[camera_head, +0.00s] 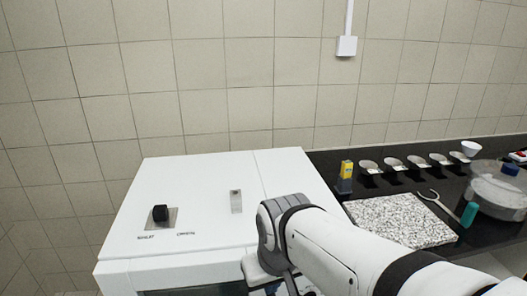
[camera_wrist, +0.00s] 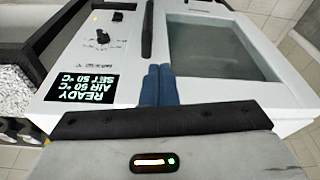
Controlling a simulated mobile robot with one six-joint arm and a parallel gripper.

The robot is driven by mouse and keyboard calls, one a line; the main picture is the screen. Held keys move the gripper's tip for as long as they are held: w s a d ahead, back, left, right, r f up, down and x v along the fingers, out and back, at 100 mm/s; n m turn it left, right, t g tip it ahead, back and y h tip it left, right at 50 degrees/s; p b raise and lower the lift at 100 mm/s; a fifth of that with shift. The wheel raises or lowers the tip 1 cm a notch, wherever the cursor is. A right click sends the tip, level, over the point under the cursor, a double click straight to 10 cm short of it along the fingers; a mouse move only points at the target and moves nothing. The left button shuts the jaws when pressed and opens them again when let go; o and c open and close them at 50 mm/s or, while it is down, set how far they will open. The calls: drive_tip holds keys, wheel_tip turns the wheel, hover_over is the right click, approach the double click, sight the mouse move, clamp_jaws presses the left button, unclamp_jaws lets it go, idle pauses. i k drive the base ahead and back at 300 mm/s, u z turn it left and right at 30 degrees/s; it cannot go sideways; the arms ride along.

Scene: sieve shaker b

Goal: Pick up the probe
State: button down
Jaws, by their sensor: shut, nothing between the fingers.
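No thing in view can be told for certain as the probe. A small upright yellow and dark device (camera_head: 345,172) stands on the black counter, just right of the white cabinet, and may be it. My gripper (camera_wrist: 160,72) shows in the wrist view as two blue fingers pressed together with nothing between them. It is in front of the white cabinet's (camera_wrist: 186,14) door, near the lower end of a dark bar handle (camera_wrist: 147,30). Whether the fingers touch the door cannot be told. In the head view my arm's wrist hides most of the gripper.
The cabinet has a lit display (camera_wrist: 83,89), a knob (camera_wrist: 103,38) and a door window (camera_wrist: 220,45). The counter holds a speckled slab (camera_head: 400,220), a tool with a teal handle (camera_head: 469,214), several small dishes (camera_head: 393,163) and a round metal vessel (camera_head: 497,190). Tiled wall stands behind.

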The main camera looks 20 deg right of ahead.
sight(347, 166)
drive_tip(key=u, duration=0.45)
drive_tip(key=k, duration=1.4)
drive_tip(key=z, duration=0.15)
drive_tip(key=i, duration=0.5)
drive_tip(key=z, duration=0.15)
